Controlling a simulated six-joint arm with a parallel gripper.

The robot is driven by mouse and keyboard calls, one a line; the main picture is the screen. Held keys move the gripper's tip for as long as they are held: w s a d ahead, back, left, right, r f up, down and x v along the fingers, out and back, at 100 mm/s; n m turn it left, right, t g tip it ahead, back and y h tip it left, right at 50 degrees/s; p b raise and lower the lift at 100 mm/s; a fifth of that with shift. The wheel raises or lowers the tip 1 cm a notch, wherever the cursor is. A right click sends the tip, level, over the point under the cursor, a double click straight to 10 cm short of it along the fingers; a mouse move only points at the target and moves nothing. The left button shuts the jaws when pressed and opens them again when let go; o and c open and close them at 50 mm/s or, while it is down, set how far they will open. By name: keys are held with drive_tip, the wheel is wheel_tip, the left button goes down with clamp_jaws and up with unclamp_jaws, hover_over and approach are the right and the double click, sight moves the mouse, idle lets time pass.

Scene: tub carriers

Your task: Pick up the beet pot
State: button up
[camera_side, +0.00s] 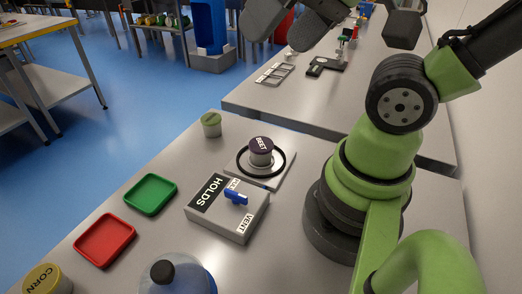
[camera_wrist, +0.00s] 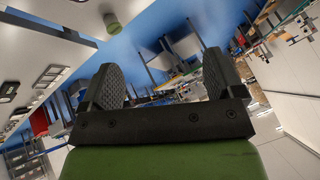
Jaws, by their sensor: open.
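The beet pot (camera_side: 261,145) has a dark purple lid marked BEET. In the side view it stands upright on a pale square plate (camera_side: 270,183), with a black ring (camera_side: 243,168) around its lower part. My gripper (camera_side: 284,24) is high above the bench at the top edge of the side view, well apart from the pot. In the wrist view my gripper (camera_wrist: 163,82) has its two dark pads wide apart with nothing between them. I cannot make out the beet pot in the wrist view.
A grey box (camera_side: 228,229) marked HOLDS and VENT, with a blue lever (camera_side: 236,197), sits close in front of the plate. A green-lidded pot (camera_side: 211,124), green tray (camera_side: 151,194), red tray (camera_side: 105,239), corn pot (camera_side: 45,280) and blue-clear jar (camera_side: 178,277) stand around it.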

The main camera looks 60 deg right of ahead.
drive_tip(key=m+g+h, duration=0.2)
drive_tip(key=g, duration=0.5)
hover_over(261, 144)
wheel_tip(261, 144, down, 22)
drive_tip(key=shift+f, duration=3)
drive_tip(key=c, duration=1)
